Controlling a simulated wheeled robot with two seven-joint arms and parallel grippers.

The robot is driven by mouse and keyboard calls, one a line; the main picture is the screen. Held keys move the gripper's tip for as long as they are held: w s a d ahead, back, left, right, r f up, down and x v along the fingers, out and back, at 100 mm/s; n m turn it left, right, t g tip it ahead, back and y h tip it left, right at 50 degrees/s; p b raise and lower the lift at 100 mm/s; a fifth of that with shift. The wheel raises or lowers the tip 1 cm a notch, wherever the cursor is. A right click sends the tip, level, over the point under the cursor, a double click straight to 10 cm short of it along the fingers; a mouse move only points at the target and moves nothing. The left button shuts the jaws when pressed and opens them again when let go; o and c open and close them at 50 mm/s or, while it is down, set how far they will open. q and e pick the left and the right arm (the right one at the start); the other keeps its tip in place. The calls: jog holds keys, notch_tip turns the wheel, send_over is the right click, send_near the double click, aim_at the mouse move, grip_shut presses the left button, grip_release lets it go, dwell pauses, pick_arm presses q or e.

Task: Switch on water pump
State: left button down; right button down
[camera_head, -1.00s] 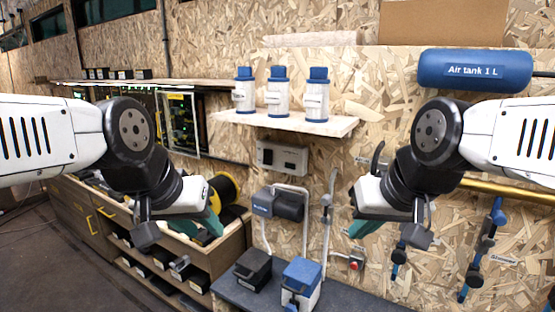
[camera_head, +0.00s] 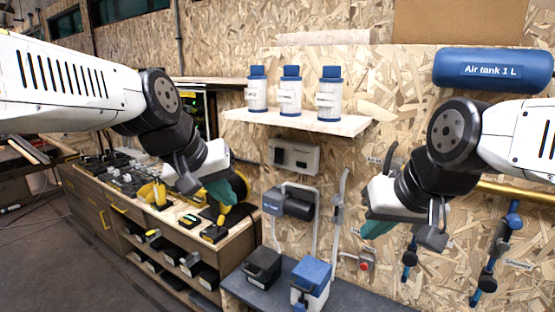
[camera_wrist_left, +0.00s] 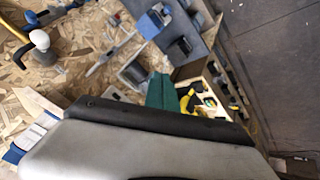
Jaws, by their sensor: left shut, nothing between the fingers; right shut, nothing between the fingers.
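A dark grey pump-like unit (camera_head: 292,203) with a blue label is mounted on the chipboard wall, with pale pipes running up and down beside it. I cannot read its label. A small grey box with a red button (camera_head: 366,262) sits on the wall to the lower right of it. A grey switch box (camera_head: 294,157) is above the unit. My left gripper (camera_head: 232,190), with teal fingers, is shut and empty, left of the unit and apart from it. Its fingers also show in the left wrist view (camera_wrist_left: 165,92). My right gripper (camera_head: 376,228) is shut and empty, above the red-button box in the picture.
A shelf (camera_head: 345,124) with several blue-capped canisters is above. A black box (camera_head: 262,267) and a blue-lidded box (camera_head: 310,283) stand on a low dark bench. A wooden workbench with tools is at left. Blue clamps (camera_head: 494,252) hang at right. Open floor lies at lower left.

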pick_arm(q)
jog(key=w+r+n+t+h, duration=0.1)
jog(key=w+n, duration=0.9)
jog(key=w, duration=1.8)
jog(key=shift+w+d+t, duration=0.15)
jog(key=shift+d+t, duration=0.15)
jog(key=shift+d, duration=0.15)
send_near(278, 163)
notch_tip(278, 163, down, 4)
jog(key=shift+w+d+f, duration=0.1)
jog(key=shift+w+d, duration=0.2)
jog(key=shift+w, duration=0.35)
jog(key=shift+w+d, duration=0.3)
jog(key=shift+w, duration=0.35)
jog(key=shift+w+d+f, duration=0.1)
jog(key=shift+w+d, duration=0.2)
jog(key=shift+w, duration=0.35)
